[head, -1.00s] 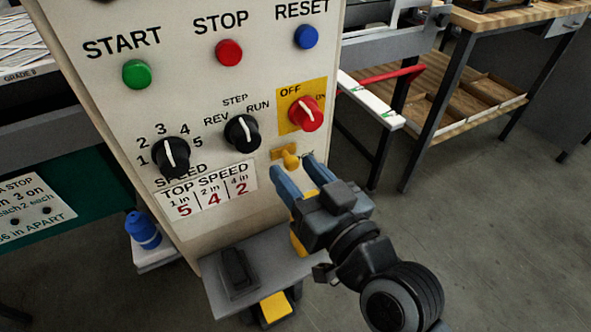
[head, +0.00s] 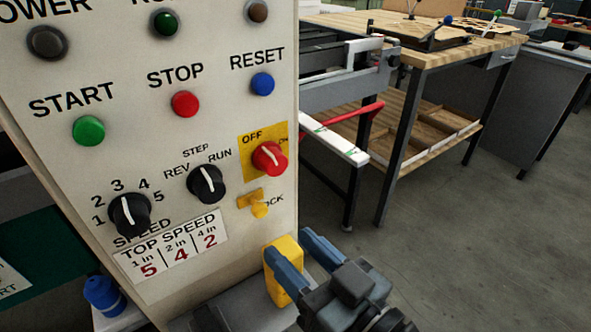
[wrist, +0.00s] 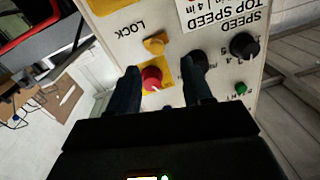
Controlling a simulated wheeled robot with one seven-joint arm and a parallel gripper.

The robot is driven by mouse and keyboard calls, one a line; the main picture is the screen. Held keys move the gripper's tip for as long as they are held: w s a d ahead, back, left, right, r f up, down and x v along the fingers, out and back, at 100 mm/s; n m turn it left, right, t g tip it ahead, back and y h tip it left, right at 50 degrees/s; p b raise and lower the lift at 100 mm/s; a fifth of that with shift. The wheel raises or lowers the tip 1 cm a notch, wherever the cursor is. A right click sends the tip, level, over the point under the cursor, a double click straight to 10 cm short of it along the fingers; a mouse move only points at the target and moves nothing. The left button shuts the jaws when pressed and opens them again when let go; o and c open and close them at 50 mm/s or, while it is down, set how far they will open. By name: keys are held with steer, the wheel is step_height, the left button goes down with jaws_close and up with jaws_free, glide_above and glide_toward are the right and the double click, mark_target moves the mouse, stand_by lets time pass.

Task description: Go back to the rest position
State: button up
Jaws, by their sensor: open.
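My gripper (head: 292,254) is open and empty, with two blue fingers, low and to the right in the head view. It is in front of the control panel (head: 80,175), below the yellow lock piece (head: 259,207) and apart from it. A red OFF/ON knob (head: 269,158) sits above the lock piece on a yellow plate. In the wrist view my gripper (wrist: 160,80) has nothing between its fingers. The red knob (wrist: 152,77) shows beyond the gap between them, and the yellow lock piece (wrist: 155,44) shows past it.
A yellow block (head: 284,272) stands right behind my fingers by a grey shelf (head: 232,305). A wooden workbench (head: 450,45) is at the upper right. The grey floor (head: 450,230) at right is clear.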

steer(key=s+d+f+m+t+h+p, duration=0.1)
steer(key=s+d+f+m+h, duration=0.1)
steer(key=s+d+f+h, duration=0.35)
steer(key=s+d+f+m+h, duration=0.2)
steer(key=s+d, duration=0.5)
steer(key=d, duration=0.3)
steer(key=s+d+r+m+h, duration=0.1)
steer(key=s+d, duration=0.1)
steer(key=s, duration=0.6)
steer(key=s+d+r+h, duration=0.2)
steer(key=s+d, duration=0.1)
steer(key=s, duration=0.4)
steer(key=shift+s+m+p, duration=0.4)
steer(key=shift+o, duration=0.3)
steer(key=shift+d+h, duration=0.1)
steer(key=shift+h, duration=0.15)
stand_by(1.5)
